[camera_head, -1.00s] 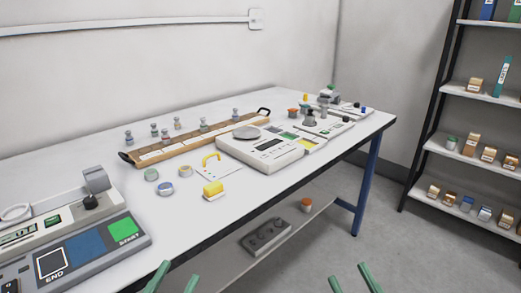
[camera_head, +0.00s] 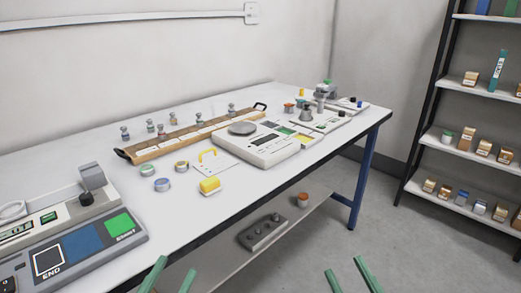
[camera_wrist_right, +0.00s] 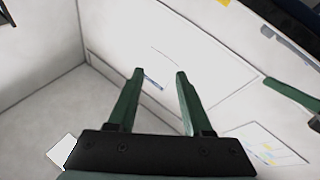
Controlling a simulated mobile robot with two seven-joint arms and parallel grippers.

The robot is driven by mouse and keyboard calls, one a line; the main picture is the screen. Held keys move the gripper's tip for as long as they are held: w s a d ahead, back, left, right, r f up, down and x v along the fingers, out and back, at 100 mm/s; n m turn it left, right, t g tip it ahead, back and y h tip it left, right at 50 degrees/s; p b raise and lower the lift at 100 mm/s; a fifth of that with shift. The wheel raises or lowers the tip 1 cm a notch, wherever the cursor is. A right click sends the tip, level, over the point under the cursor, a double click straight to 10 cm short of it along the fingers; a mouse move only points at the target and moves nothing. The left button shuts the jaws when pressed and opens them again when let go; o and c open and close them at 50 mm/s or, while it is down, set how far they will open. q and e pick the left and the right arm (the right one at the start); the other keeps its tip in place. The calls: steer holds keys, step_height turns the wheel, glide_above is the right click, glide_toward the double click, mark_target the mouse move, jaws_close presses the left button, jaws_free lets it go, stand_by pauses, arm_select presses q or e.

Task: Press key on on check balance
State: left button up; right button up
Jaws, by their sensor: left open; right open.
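The likely check balance is a white device (camera_head: 262,143) with a round grey pan (camera_head: 242,128) and a dark display, standing mid-table. Its key labels are too small to read. My left gripper (camera_head: 172,274) is open and empty at the bottom of the head view, in front of the table's edge. My right gripper (camera_head: 348,276) is open and empty further right, also apart from the table. The right wrist view shows its two green fingers (camera_wrist_right: 153,85) spread with nothing between them. No balance is recognisable in that view.
A grey device (camera_head: 70,245) with a blue panel and a green START key stands at the table's left. A shelf rack (camera_head: 465,145) stands at right.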

jaws_close()
stand_by(1.6)
